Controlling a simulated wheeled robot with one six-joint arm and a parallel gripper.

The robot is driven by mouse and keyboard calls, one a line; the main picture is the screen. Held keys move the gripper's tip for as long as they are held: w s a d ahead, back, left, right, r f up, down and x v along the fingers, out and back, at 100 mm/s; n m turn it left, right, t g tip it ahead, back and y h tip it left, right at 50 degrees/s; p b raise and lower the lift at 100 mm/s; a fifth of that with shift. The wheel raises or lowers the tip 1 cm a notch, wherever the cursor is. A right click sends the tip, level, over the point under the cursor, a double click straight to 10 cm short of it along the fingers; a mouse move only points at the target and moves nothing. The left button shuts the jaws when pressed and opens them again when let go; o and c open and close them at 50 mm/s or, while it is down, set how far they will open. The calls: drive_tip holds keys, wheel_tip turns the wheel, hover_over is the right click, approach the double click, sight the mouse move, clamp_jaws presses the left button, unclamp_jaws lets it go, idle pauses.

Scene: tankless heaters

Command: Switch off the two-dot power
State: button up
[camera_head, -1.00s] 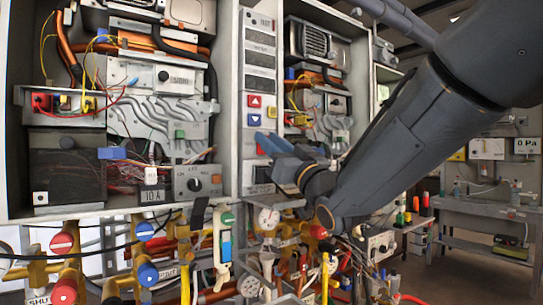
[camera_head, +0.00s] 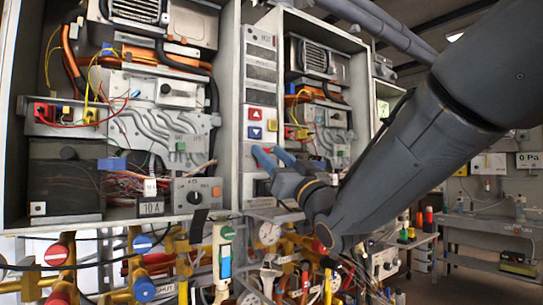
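My gripper (camera_head: 270,153) has two blue fingers that point up and left at the grey control column (camera_head: 247,90) between the two heater cabinets. A gap shows between the fingertips, and nothing is seen between them. The fingertips lie just below a red up-arrow button (camera_head: 255,113) and a blue down-arrow button (camera_head: 255,133). Whether they touch the column I cannot tell. My gripper and wrist hide part of the lower column. I cannot make out a two-dot mark or its power switch in this view.
The left open cabinet holds wires, a black block (camera_head: 60,180) and a black knob (camera_head: 195,196).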

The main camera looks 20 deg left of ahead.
drive_tip(key=b+v, duration=0.2)
drive_tip(key=v, duration=0.6)
drive_tip(key=shift+r, duration=0.1)
idle(0.4)
